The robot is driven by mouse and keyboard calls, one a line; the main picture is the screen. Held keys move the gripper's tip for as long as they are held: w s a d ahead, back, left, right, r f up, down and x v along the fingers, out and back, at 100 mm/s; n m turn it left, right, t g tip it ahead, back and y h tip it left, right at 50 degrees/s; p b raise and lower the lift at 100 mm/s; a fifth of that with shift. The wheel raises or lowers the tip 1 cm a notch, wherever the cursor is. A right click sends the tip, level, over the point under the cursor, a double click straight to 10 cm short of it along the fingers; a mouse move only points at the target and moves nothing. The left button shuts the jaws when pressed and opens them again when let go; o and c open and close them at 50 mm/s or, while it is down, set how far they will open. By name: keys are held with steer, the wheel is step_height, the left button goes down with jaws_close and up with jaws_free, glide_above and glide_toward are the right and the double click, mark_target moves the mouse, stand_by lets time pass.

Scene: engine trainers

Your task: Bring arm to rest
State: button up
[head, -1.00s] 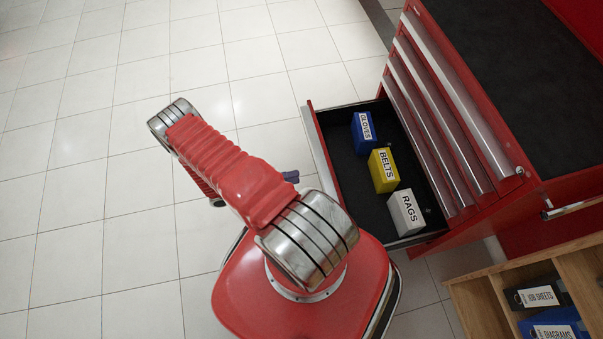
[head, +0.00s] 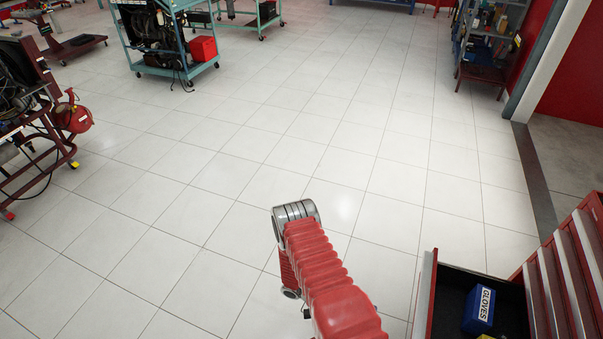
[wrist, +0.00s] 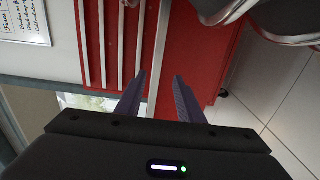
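My arm is folded low in the head view, its red ribbed sleeve and silver joint above the white floor. My gripper (wrist: 160,85) shows in the wrist view with its two dark fingers apart and nothing between them. Beyond the fingers is a red drawer cabinet (wrist: 208,52) with pale drawer strips. The gripper's fingers cannot be made out in the head view.
An open drawer (head: 429,300) with a blue GLOVES box (head: 480,310) juts out at the lower right, close to my arm. Engine stands stand at the left, including a teal one (head: 176,72). A shelf (head: 487,45) stands at the back right. The middle floor is clear.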

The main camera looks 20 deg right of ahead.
steer(key=x, duration=1.2)
steer(key=shift+s, duration=0.25)
steer(key=shift+w+r, duration=0.1)
steer(key=shift+r, duration=0.05)
